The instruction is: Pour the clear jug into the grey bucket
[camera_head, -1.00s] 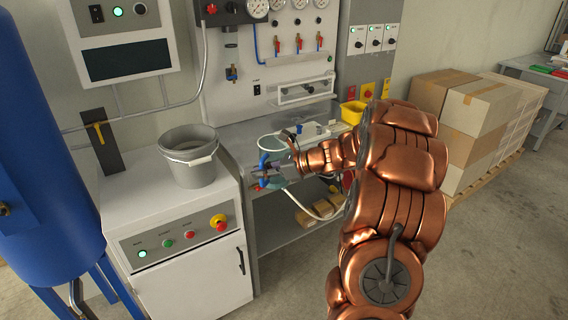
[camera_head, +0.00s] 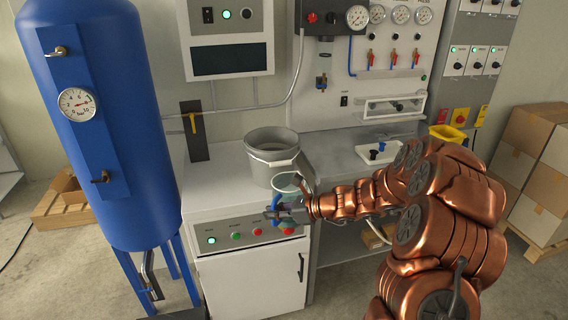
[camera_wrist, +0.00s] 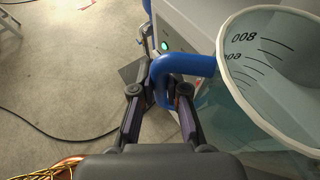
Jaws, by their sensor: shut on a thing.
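The grey bucket (camera_head: 262,163) stands upright on top of the white cabinet, its handle hanging at the side. The clear jug (camera_head: 288,184) is in front of the bucket, apparently just clear of its near side. My gripper (camera_head: 274,210) is shut on the jug's blue handle. In the wrist view my gripper (camera_wrist: 160,98) has its fingers around the blue handle (camera_wrist: 184,66), and the clear jug (camera_wrist: 262,84) with its printed scale is at the right. The jug looks roughly upright. I cannot tell whether it holds liquid.
The white cabinet (camera_head: 252,275) has buttons on its front. A blue tank (camera_head: 98,130) stands at the left. A grey bench (camera_head: 340,180) adjoins the cabinet, and cardboard boxes (camera_head: 530,150) stand at the right.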

